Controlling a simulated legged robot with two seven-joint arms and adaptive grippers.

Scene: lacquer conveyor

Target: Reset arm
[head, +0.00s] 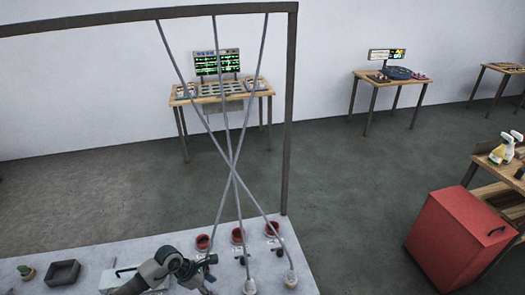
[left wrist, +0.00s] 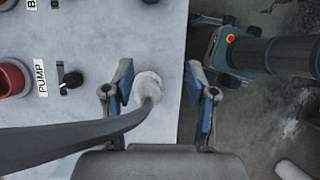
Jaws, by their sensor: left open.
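My left arm enters the head view from the lower left. My left gripper (head: 206,278) is low over the table's near part. In the left wrist view my left gripper (left wrist: 158,82) is open, with blue-lined fingers spread apart. The pale end of a grey hose (left wrist: 147,86) shows between the fingers, nearer the left one; I cannot tell whether they touch. Three grey hoses (head: 228,135) hang from an overhead frame and cross each other. Two pale hose ends (head: 291,280) (head: 249,287) show on the table's right side. My right gripper is not in view.
A PUMP label (left wrist: 40,78) is beside a switch. A dark frame post (head: 289,110) stands at right. A red cabinet (head: 455,240) is beyond open floor.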

